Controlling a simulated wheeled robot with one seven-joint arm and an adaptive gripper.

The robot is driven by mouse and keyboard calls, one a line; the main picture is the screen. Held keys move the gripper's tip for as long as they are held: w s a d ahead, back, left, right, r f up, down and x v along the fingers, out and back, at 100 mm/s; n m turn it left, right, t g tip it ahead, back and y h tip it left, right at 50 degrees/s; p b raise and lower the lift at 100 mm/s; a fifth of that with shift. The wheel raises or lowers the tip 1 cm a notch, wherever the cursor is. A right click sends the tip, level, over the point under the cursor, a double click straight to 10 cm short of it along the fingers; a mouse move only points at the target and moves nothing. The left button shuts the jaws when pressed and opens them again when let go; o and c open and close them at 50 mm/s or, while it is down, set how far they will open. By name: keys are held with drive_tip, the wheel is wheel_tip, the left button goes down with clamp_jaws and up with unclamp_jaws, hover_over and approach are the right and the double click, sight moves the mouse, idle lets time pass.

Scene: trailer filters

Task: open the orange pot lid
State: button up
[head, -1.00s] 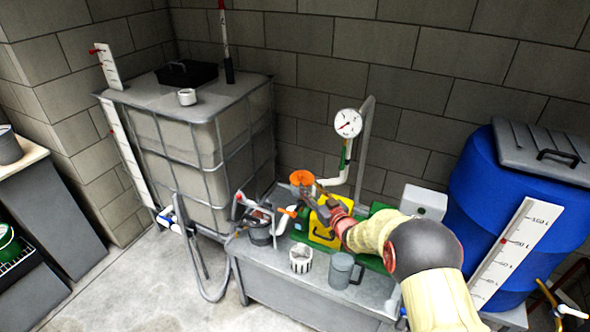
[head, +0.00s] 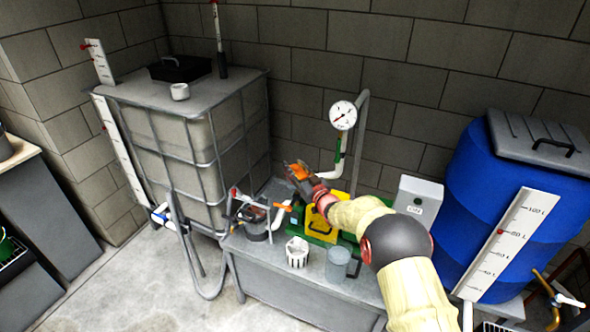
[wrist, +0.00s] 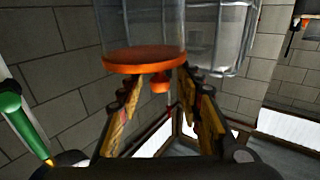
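The orange lid (wrist: 145,59) is a flat round disc with a small orange knob (wrist: 160,84). In the wrist view, which looks upside down, it sits against a clear cylinder (wrist: 152,22). My gripper (wrist: 160,82) has its two fingers apart, one on each side of the knob, with their tips close to the lid's edge. I cannot tell whether they touch it. In the head view the lid (head: 297,171) shows above the metal bench, partly covered by my gripper (head: 306,176). The clear cylinder is hard to make out there.
A white pipe with a gauge (head: 343,115) stands just right of my gripper. A yellow and green unit (head: 320,222), a white basket (head: 297,252) and a grey mug (head: 338,264) are on the bench (head: 290,288). A caged tank (head: 190,150) stands left, a blue barrel (head: 490,215) right.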

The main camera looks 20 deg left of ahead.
drive_tip(key=shift+c, duration=0.5)
drive_tip(key=c, duration=0.8)
clamp_jaws()
